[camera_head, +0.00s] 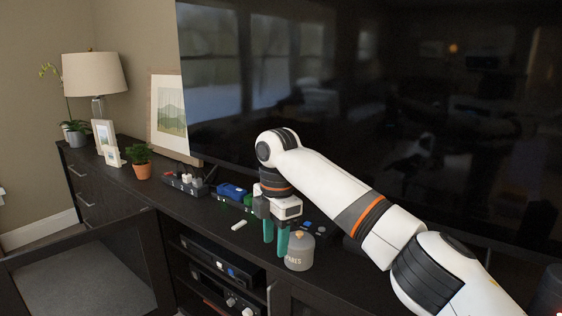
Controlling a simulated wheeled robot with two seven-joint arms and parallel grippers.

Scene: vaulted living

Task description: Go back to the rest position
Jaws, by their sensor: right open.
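My right arm reaches in from the lower right over the dark media cabinet (215,219). My right gripper (276,250) points down with its two green fingers apart, so it is open. It is just left of a grey canister (299,257) with lettering on its side and a small orange-tan knob on its lid. The fingers overlap the canister's left edge in the picture; I cannot tell whether they touch it. Nothing shows between the fingers. My left gripper is not in view.
A large dark TV screen (380,90) stands close behind my arm. Power strips (184,184), a blue item (231,191) and a small white piece (239,225) lie on the cabinet. A potted plant (141,170), frames and a lamp (95,74) stand left. A cabinet door (85,270) hangs open.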

